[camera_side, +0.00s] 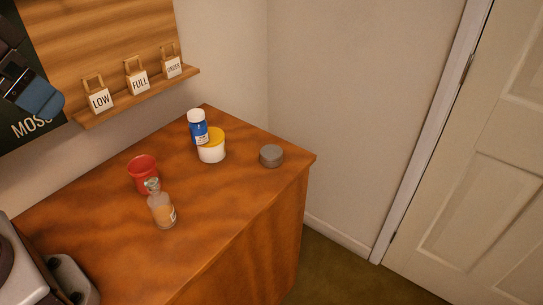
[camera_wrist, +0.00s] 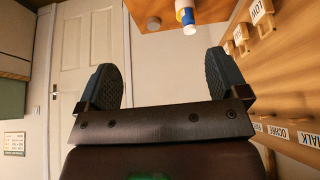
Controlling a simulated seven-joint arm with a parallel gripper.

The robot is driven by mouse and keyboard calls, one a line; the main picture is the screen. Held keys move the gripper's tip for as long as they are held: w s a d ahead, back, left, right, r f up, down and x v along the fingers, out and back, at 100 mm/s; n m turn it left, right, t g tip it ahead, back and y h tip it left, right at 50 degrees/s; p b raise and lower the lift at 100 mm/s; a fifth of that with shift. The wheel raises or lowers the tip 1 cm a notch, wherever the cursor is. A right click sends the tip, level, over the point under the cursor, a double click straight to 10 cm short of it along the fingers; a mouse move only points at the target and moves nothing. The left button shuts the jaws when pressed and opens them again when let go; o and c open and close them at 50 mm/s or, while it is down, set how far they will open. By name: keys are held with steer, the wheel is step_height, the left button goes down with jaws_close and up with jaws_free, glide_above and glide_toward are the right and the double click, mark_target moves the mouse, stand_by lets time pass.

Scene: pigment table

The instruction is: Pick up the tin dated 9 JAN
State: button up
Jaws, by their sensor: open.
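A low grey round tin (camera_side: 271,155) stands near the right corner of the wooden table in the side view. I can read no date on it. No lettering on these is legible. My gripper (camera_side: 36,96) is at the upper left of the side view, in front of the wall board and away from the tin. In the wrist view my gripper (camera_wrist: 160,74) has its two dark fingers wide apart with nothing between them.
A wall ledge (camera_side: 130,97) holds tags reading LOW, FULL and ORDER. A door (camera_side: 480,170) is at the right.

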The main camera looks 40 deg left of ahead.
steer(key=w+d+f+n+h, duration=0.1)
steer(key=w+f+n, duration=0.25)
steer(key=w, duration=0.35)
steer(key=w+d+f+n+t, duration=0.1)
steer(key=w+d+f+n, duration=0.15)
steer(key=w+f, duration=0.4)
steer(key=w+d+f+n+h, duration=0.1)
steer(key=w+f+n, duration=0.25)
steer(key=w, duration=0.55)
steer(key=w+d+f+n+t+h, duration=0.3)
steer(key=w+f+n, duration=0.5)
steer(key=f+n, duration=0.35)
steer(key=n+t+y, duration=0.2)
steer(key=n+t, duration=0.1)
steer(key=n, duration=0.8)
glide_toward(269, 153)
steer(key=x, duration=0.3)
steer(key=shift+d+r, duration=0.15)
steer(key=shift+d, duration=0.15)
steer(key=shift+w+a+f+n, duration=0.1)
steer(key=shift+a+f+n, duration=0.15)
steer(key=shift+n, duration=0.15)
steer(key=shift+w+f+t, duration=0.15)
steer(key=shift+w+t, duration=0.1)
steer(key=shift+t, duration=0.15)
steer(key=shift+x, duration=3.45)
steer(key=shift+f, duration=0.15)
